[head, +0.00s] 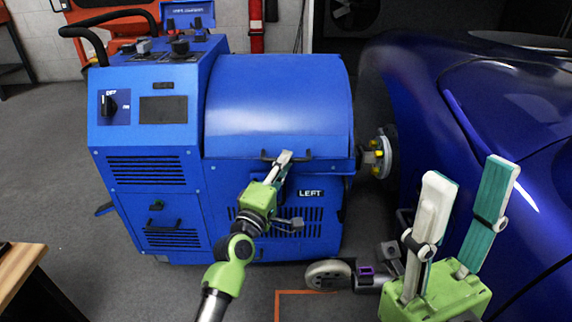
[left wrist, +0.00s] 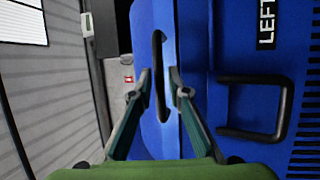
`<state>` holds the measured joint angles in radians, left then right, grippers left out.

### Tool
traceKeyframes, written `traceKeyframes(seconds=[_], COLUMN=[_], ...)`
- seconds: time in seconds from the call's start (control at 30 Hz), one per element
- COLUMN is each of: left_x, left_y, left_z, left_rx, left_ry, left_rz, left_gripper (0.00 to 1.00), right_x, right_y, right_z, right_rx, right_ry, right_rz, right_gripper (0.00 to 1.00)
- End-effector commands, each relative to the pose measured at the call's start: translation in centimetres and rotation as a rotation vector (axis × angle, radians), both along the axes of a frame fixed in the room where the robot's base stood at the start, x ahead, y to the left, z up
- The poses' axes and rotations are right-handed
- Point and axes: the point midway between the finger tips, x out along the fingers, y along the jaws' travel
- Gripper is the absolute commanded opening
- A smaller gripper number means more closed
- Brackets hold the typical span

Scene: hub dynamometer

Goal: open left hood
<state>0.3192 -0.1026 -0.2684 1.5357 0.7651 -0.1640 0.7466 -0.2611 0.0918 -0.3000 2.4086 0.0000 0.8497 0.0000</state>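The left hood (head: 280,100) is the rounded blue cover on the blue machine, above the LEFT label (head: 311,193); it is down. Its black handle (head: 302,155) is on its front lower edge, and it also shows upright in the left wrist view (left wrist: 158,50). My left gripper (head: 284,164) is at this handle. My right gripper (head: 468,190) is open and empty, low at the right, in front of the car.
A second black handle (left wrist: 283,110) is on the panel beneath the hood. The dark blue car (head: 500,110) stands close at the right, with a hub (head: 384,153) between it and the machine. A wooden table corner (head: 20,270) is at lower left. The left floor is clear.

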Motion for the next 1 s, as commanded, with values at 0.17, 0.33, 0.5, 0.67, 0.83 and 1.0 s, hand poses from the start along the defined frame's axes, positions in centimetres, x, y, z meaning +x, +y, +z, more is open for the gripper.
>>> traceKeyframes(seconds=[0.17, 0.33, 0.5, 0.67, 0.83, 1.0], left_x=[1.2, 1.4, 1.3, 1.3, 1.3, 1.3], left_y=[-0.5, -0.6, -0.6, -0.6, -0.5, -0.1], left_z=[0.3, 0.3, 0.3, 0.3, 0.4, 1.1], left_rx=[0.0, 0.0, 0.0, 0.0, 0.001, 0.0], left_ry=[-0.001, 0.0, 0.0, 0.0, 0.002, 0.012], left_rz=[0.001, 0.0, 0.0, 0.0, 0.0, 0.001], left_gripper=[0.16, 0.16, 0.06, 0.0, 0.0, 0.0], right_x=[0.1, 0.1, 0.1, 0.1, 0.2, 2.7], right_y=[0.0, 0.1, 0.1, 0.1, 0.1, 0.6], right_z=[0.1, 0.2, 0.2, 0.2, 0.4, 0.5], right_rx=[-0.001, -0.002, -0.002, -0.001, -0.003, -0.035], right_ry=[-0.014, -0.015, -0.015, -0.015, -0.009, 0.103], right_rz=[-0.001, -0.001, -0.001, 0.0, 0.0, -0.011], right_gripper=[0.4, 0.4, 0.4, 0.4, 0.4, 0.4])
